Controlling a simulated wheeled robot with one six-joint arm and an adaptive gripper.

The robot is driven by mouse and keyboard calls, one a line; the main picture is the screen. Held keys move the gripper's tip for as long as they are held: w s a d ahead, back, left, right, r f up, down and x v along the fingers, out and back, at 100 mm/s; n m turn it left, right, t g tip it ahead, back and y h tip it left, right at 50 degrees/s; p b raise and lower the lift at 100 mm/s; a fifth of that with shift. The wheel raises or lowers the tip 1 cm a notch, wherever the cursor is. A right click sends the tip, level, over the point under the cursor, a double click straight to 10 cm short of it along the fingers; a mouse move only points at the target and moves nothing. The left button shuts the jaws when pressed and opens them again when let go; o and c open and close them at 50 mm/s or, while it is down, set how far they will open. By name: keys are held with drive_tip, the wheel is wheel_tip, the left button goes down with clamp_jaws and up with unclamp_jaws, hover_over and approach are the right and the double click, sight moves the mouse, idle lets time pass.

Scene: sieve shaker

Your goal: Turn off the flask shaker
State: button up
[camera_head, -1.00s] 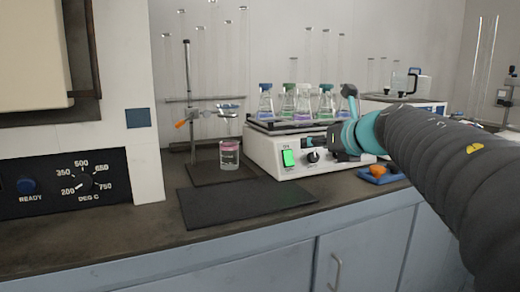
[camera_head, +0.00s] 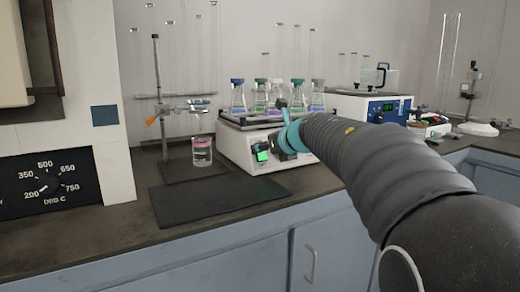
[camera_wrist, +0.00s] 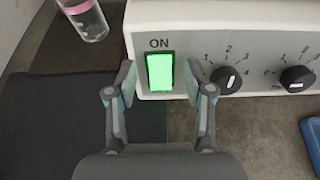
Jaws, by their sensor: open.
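The flask shaker (camera_head: 234,153) is a white box on the dark bench, with several flasks with coloured caps (camera_head: 270,97) on its top platform. Its green lit power switch (camera_wrist: 160,72) is labelled ON in the wrist view and also shows in the head view (camera_head: 262,155). My gripper (camera_wrist: 159,82) is open, with one finger on each side of the switch in the wrist view. Whether the fingers touch the panel cannot be told. In the head view my arm and gripper hide much of the shaker's front.
Black dials (camera_wrist: 228,80) sit right of the switch. A dark mat (camera_head: 210,199) lies clear in front. A blue-panelled device (camera_head: 388,107) stands to the right.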

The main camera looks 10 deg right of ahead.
drive_tip(key=shift+w+a+f, duration=0.15)
drive_tip(key=shift+w+f, duration=0.05)
drive_tip(key=shift+w, duration=0.3)
